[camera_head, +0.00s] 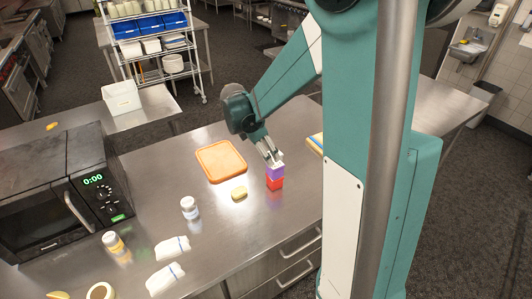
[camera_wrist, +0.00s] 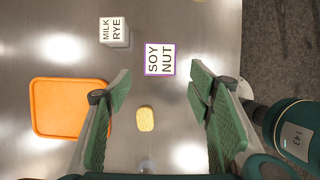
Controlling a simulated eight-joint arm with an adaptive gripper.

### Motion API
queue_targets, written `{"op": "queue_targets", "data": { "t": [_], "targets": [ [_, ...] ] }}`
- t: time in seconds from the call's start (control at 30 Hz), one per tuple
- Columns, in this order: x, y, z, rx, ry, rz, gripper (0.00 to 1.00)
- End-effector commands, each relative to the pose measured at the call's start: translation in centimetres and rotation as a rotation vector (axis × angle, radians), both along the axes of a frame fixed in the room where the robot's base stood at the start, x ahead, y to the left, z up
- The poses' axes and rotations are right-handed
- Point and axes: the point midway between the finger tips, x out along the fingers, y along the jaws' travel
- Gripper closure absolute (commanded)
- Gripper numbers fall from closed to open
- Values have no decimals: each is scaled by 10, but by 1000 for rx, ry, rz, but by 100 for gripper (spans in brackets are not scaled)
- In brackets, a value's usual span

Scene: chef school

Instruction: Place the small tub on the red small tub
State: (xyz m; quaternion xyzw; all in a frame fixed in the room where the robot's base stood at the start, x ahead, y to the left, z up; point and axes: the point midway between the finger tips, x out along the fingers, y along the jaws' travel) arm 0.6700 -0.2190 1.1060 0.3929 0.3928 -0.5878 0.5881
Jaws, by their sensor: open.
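A small purple tub (camera_head: 275,172) with a white lid sits on top of the red small tub (camera_head: 275,184) on the steel counter, and the two look closely aligned. In the wrist view the purple-edged lid (camera_wrist: 160,60) reads "SOY NUT" and hides the red tub below. My gripper (camera_head: 272,155) is just above the purple tub. In the wrist view its green fingers (camera_wrist: 159,82) are spread wide and empty, with the lid showing beyond the gap between their tips. Whether a finger touches the tub, I cannot tell.
Another white-lidded tub (camera_wrist: 115,32) reading "MILK RYE" stands close by. An orange board (camera_head: 222,162) and a yellowish potato-like item (camera_head: 239,193) lie to the left. Bottles, white cloths (camera_head: 172,247) and a microwave (camera_head: 70,190) are farther left. The counter's front edge is near.

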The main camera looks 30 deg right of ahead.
Motion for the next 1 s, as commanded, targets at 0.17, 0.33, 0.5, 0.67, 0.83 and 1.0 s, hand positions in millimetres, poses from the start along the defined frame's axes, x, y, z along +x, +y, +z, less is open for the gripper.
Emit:
{"op": "queue_targets", "data": {
  "t": [0.17,0.33,0.5,0.67,0.83,1.0],
  "targets": [
    [0,0,0,0,0,0,48],
    [-2,3,4,3,-14,-13,48],
    [-9,13,15,16,-59,-58,48],
    [-21,28,33,39,-130,-131,48],
    [-36,47,53,76,-220,-230,48],
    [-53,66,71,120,-305,-333,48]
  ]
}}
